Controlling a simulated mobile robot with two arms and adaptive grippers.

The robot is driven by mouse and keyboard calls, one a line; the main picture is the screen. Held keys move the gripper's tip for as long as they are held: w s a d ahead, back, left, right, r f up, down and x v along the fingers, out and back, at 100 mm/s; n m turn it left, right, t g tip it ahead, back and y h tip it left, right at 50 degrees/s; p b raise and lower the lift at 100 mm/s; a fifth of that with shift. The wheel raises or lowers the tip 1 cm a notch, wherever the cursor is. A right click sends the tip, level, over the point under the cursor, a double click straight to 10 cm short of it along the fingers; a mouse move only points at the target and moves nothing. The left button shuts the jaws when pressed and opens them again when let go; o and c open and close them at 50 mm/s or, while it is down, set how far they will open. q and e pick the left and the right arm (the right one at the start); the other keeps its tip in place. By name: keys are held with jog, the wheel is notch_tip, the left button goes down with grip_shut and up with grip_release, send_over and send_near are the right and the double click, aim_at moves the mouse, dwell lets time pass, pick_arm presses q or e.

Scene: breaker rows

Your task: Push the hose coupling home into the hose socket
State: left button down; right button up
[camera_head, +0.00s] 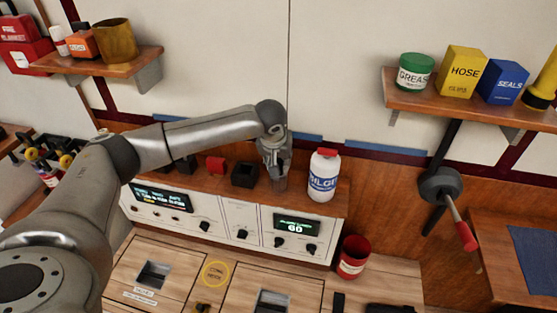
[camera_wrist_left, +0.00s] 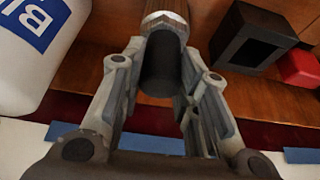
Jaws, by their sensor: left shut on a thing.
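My left gripper (camera_head: 277,165) is over the wooden shelf top above the control panel. It is shut on a dark cylinder with a ribbed metal end, which looks like the hose coupling (camera_wrist_left: 162,65). In the head view only a small brownish part of the coupling (camera_head: 280,184) shows below the fingers. A black block with a square opening (camera_head: 244,174) stands just left of the gripper; it also shows in the wrist view (camera_wrist_left: 252,38), apart from the coupling. I cannot tell whether this is the hose socket. My right gripper is not in view.
A white bottle with a red cap (camera_head: 323,176) stands close right of the gripper. A red block (camera_head: 215,165) sits left of the black block. A red can (camera_head: 353,257) stands lower right. A shelf with a grease tub (camera_head: 415,72) is at upper right.

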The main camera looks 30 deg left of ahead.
pick_arm(q)
jog(key=c, duration=1)
grip_release()
jog(key=shift+c, duration=0.2)
jog(key=shift+f, duration=0.1)
jog(key=v, duration=1.2)
